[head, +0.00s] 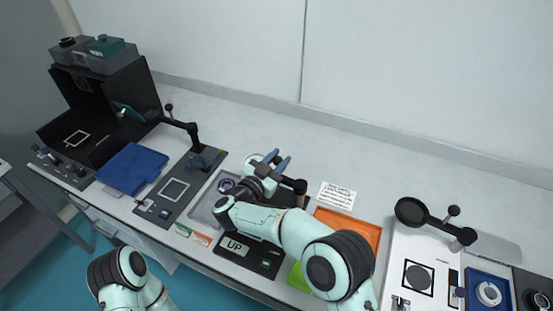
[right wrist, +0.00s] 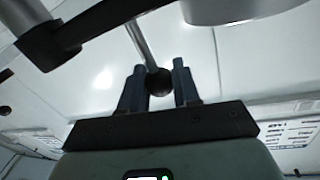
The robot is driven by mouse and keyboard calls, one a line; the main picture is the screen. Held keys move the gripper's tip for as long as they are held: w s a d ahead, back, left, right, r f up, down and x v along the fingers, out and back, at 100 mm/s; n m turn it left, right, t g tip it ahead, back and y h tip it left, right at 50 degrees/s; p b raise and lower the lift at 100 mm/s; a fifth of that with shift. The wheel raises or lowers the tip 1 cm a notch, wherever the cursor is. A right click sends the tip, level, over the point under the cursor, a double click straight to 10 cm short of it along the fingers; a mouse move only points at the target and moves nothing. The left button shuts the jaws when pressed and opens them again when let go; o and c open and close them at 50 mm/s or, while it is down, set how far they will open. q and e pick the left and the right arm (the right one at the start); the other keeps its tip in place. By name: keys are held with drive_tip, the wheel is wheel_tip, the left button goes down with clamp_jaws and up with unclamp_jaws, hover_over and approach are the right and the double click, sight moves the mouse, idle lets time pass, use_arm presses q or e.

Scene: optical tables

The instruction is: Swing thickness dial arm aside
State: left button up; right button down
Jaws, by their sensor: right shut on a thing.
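My right gripper (head: 277,160) is over the middle station, its two blue-grey fingers pointing up and away. In the right wrist view the gripper (right wrist: 159,85) is shut on a black ball knob (right wrist: 158,82) at the end of a grey rod (right wrist: 140,42). A black bar (right wrist: 100,22) and a pale round body (right wrist: 235,8) cross the top of that view. In the head view a dark arm part (head: 294,184) shows just right of the gripper. The station's black panel display (head: 234,247) reads "UP". My right arm hides much of the station. My left gripper is out of view.
Left are a blue folder-like piece (head: 132,168), a dark plate with a jointed arm (head: 190,128), and a black open box (head: 105,100). Right are an orange tray (head: 365,229), a labelled card (head: 337,196), and a white plate with a black round-headed arm (head: 411,211).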

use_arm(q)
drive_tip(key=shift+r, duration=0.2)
use_arm(e)
drive_tip(key=shift+w+d, duration=0.1)
drive_tip(key=shift+w, duration=0.05)
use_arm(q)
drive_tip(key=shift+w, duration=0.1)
use_arm(e)
drive_tip(key=c, duration=0.8)
unclamp_jaws()
drive_tip(key=shift+c, duration=0.2)
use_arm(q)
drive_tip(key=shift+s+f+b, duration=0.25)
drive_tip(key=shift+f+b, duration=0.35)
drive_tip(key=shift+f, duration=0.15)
use_arm(e)
drive_tip(key=v, duration=1.3)
drive_tip(key=shift+a, duration=0.3)
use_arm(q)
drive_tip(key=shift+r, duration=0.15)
use_arm(e)
drive_tip(key=shift+r, duration=0.15)
